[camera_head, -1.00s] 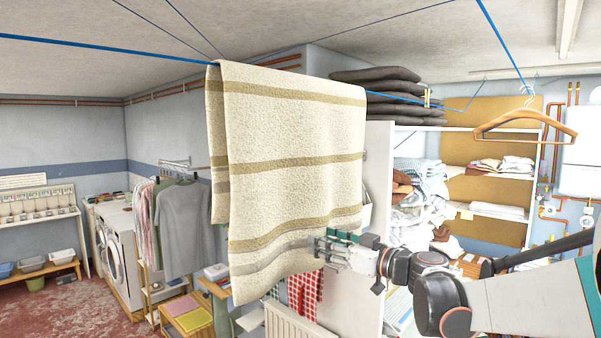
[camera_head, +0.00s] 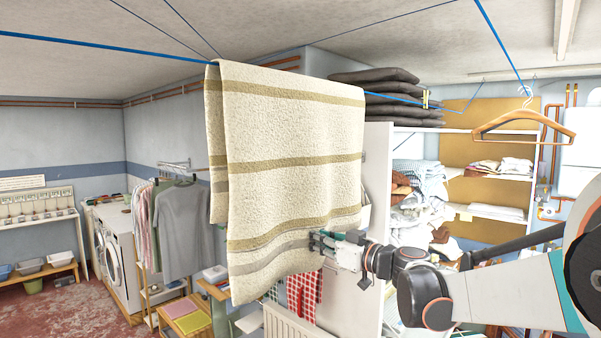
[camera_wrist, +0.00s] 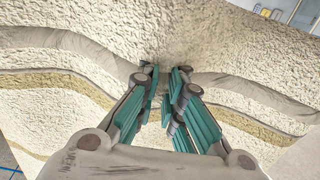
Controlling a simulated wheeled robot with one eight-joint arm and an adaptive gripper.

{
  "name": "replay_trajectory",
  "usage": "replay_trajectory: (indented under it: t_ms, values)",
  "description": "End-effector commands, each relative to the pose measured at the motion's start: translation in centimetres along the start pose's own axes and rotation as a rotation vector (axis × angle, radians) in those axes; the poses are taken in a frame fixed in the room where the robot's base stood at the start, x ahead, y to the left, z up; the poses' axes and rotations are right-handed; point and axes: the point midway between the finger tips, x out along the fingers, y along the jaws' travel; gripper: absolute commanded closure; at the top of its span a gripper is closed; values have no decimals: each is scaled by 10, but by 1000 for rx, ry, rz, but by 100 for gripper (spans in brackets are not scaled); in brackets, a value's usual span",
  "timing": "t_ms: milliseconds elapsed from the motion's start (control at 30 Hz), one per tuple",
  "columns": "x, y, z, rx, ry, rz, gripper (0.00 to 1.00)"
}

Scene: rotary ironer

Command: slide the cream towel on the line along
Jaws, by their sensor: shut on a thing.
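The cream towel (camera_head: 290,140) with tan stripes hangs folded over the blue line (camera_head: 110,46) in the head view, left of the picture's middle. My gripper (camera_head: 315,240) is at the towel's lower right edge, shut on it. In the wrist view, the towel (camera_wrist: 90,60) fills most of the picture. The teal fingers of my gripper (camera_wrist: 165,85) come together around a gathered fold of it. The exact pinched part is partly hidden between the fingers.
A wooden hanger (camera_head: 522,124) hangs on the line at the right. A clothespin (camera_head: 426,98) sits on the line before dark folded cushions (camera_head: 385,78). A grey shirt (camera_head: 184,230) hangs behind the towel at left. A radiator (camera_head: 290,322) stands below.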

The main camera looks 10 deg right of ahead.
Motion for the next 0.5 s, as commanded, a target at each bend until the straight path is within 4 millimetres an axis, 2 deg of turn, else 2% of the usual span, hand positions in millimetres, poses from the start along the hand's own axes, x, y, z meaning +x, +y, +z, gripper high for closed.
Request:
replay_trajectory:
  t_ms: [267, 500]
  values:
    - [0, 3, 0, 0, 0, 1, 100]
    - [0, 15, 0, 0, 0, 1, 100]
